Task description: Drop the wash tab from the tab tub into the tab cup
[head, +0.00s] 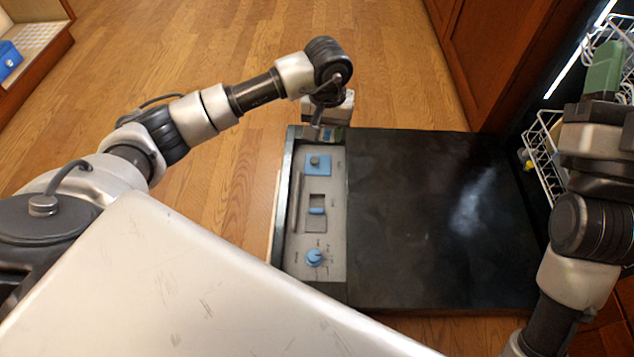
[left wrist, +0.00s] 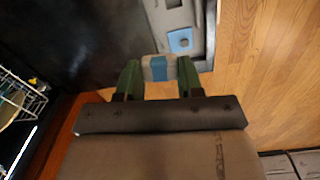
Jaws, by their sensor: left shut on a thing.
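My left gripper (head: 325,122) hangs over the far end of the panel on the open dishwasher door. In the left wrist view its green fingers (left wrist: 160,78) are shut on a blue and pale grey wash tab (left wrist: 158,68). The recess looks like the tab cup. A blue box (head: 9,58) at the far left may be the tab tub. My right gripper (head: 603,70) shows green fingers at the upper right; their gap is unclear.
The dark door (head: 420,220) lies open and bare. A blue dial (head: 314,257) is on the panel's near end. White wire racks (head: 545,155) stand at the right. Wood floor (head: 230,40) is clear at the back.

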